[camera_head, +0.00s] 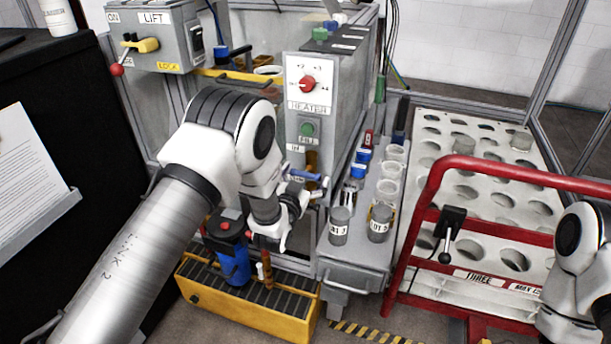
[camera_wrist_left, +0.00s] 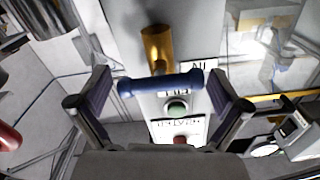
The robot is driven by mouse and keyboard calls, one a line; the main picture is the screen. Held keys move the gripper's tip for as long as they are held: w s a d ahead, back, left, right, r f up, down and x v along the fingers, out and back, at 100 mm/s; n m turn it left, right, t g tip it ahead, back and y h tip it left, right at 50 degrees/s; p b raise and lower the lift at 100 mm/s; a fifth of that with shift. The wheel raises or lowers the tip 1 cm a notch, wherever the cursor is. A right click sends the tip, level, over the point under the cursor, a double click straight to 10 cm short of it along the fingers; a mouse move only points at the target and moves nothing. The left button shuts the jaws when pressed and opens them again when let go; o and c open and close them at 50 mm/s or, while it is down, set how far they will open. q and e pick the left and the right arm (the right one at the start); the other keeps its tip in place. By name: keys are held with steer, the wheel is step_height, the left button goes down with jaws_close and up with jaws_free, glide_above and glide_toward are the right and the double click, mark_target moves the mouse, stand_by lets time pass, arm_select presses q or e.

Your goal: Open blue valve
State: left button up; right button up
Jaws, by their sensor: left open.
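The blue valve has a blue bar handle (camera_head: 306,175) on a brass stem, low on the front of the grey heater panel (camera_head: 306,75). In the left wrist view the blue handle (camera_wrist_left: 160,84) lies crosswise in front of its brass stem (camera_wrist_left: 157,48). My left gripper (camera_head: 296,200) is at the valve, just below the handle in the head view. It is open, and its two fingers stand on either side of the handle's ends in the left wrist view, with gaps visible. Contact cannot be told. My right gripper is out of view.
A red-railed cart (camera_head: 520,176) with a perforated white top stands at the right. A grey shelf with cups (camera_head: 340,226) is beside the panel. A yellow crate (camera_head: 245,312) with a blue container (camera_head: 234,265) sits below. A lift box (camera_head: 155,38) is at upper left.

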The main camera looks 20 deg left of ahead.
arm_select(q)
steer(key=c, duration=0.9)
steer(key=shift+n, duration=0.4)
steer(key=n, duration=0.3)
steer(key=shift+n, duration=0.4)
steer(key=n, duration=0.4)
steer(key=shift+n, duration=0.3)
steer(key=n, duration=0.4)
steer(key=shift+r, duration=0.1)
steer(key=n, duration=0.4)
steer(key=shift+n, duration=0.3)
steer(key=shift+o, duration=0.2)
